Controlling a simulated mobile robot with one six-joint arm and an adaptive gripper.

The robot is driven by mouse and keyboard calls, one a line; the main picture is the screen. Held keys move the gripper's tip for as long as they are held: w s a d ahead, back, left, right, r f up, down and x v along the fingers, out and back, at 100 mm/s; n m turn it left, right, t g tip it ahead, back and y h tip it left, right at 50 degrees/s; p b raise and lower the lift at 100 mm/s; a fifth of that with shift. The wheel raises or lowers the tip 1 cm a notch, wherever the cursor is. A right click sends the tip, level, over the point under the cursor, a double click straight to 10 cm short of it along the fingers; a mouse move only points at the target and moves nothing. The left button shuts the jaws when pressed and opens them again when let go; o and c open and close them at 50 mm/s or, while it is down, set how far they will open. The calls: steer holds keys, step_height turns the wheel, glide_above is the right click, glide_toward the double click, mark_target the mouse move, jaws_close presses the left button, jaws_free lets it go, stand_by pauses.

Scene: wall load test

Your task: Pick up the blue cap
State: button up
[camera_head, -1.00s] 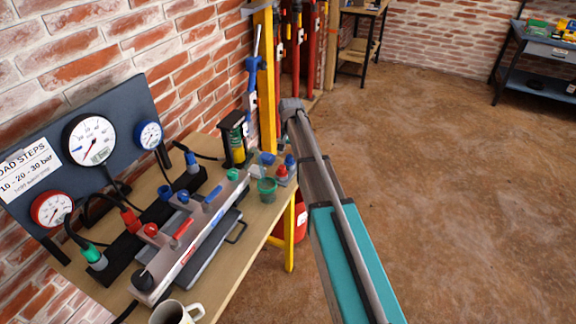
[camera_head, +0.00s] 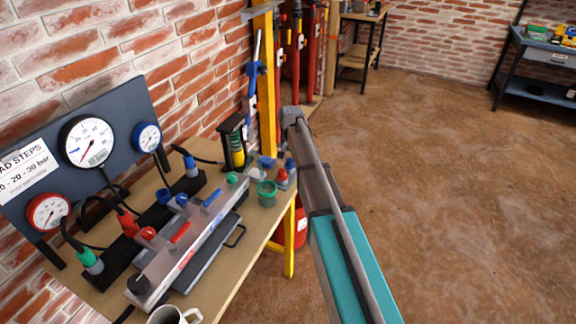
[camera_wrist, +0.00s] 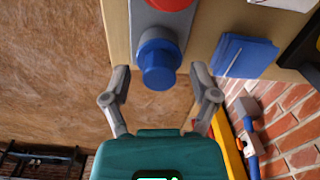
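In the wrist view a blue cap (camera_wrist: 158,66) stands on the end of a grey block (camera_wrist: 153,22), beside a red cap (camera_wrist: 170,3). In the head view this small blue cap (camera_head: 289,164) shows at the table's far right edge, with the red cap (camera_head: 282,175) next to it. My gripper (camera_wrist: 160,76) is open and empty. Its fingertips stand apart on either side of the blue cap in the picture; whether they are level with it in depth is unclear.
A green cup (camera_head: 267,194), a manifold (camera_head: 190,240) with coloured caps and a white mug (camera_head: 175,314) stand on the wooden table. A blue box (camera_wrist: 244,56) lies close to the right finger. A brick wall (camera_wrist: 286,125) is behind. The floor to the right is clear.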

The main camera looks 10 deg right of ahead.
steer(key=c, duration=0.8)
steer(key=shift+r, duration=0.1)
step_height(320, 180, up, 3)
steer(key=p, duration=0.2)
steer(key=shift+f+p, duration=0.2)
steer(key=shift+p, duration=0.2)
steer(key=s+r+p, duration=1)
steer(key=s, duration=0.4)
steer(key=shift+d, duration=0.35)
steer(key=shift+s+r, duration=0.1)
steer(key=shift+s, duration=0.05)
